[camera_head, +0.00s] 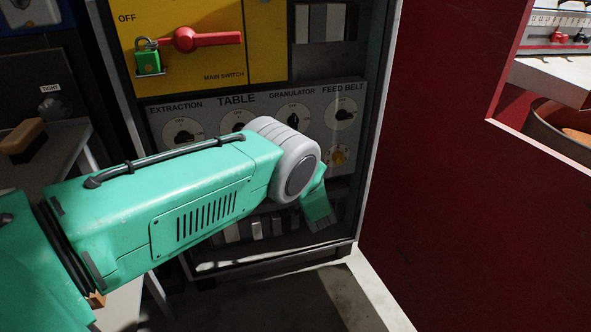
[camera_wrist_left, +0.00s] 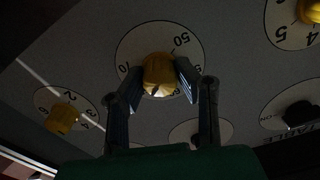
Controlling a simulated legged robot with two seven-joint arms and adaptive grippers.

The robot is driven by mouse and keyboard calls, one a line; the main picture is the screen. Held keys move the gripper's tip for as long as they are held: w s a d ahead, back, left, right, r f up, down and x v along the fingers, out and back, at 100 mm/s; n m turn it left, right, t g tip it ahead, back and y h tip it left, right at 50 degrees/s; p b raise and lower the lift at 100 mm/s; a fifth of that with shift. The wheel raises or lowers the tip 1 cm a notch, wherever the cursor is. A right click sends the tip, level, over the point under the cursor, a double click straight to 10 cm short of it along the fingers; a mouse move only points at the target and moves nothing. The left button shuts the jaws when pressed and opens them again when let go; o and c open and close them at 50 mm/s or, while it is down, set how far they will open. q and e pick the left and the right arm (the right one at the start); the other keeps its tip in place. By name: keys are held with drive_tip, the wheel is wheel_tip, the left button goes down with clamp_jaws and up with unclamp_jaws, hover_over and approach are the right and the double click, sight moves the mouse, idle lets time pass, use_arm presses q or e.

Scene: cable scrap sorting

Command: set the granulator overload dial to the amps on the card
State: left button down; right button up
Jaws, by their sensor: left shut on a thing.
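The granulator overload dial (camera_wrist_left: 133,48) is a pale disc on the grey panel in the left wrist view, with the numbers 50 and 70 readable upside down. Its yellow knob (camera_wrist_left: 158,78) sits between the fingers of my left gripper (camera_wrist_left: 160,74), which is shut on it. The fingers and knob hide part of the scale. In the head view my teal arm covers this dial and the gripper. The granulator selector (camera_head: 294,120) with its black knob shows just above my wrist. My right gripper is out of view. I cannot make out the card with the amps.
The feed belt's lower yellow dial (camera_head: 338,157) is close right of my wrist; it also shows in the left wrist view (camera_wrist_left: 62,118). Another yellow-knobbed dial (camera_wrist_left: 290,28) is at upper right there. The red main switch (camera_head: 190,39) with a green padlock (camera_head: 148,62) is above. A dark red panel (camera_head: 440,170) stands right.

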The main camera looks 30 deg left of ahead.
use_arm(q)
drive_tip(key=shift+d+f, duration=0.15)
drive_tip(key=shift+f, duration=0.05)
drive_tip(key=c, duration=1.2)
unclamp_jaws()
drive_tip(key=shift+r, duration=0.1)
drive_tip(key=shift+d, duration=0.1)
drive_tip(key=v, duration=1.1)
drive_tip(key=shift+s+d, duration=0.3)
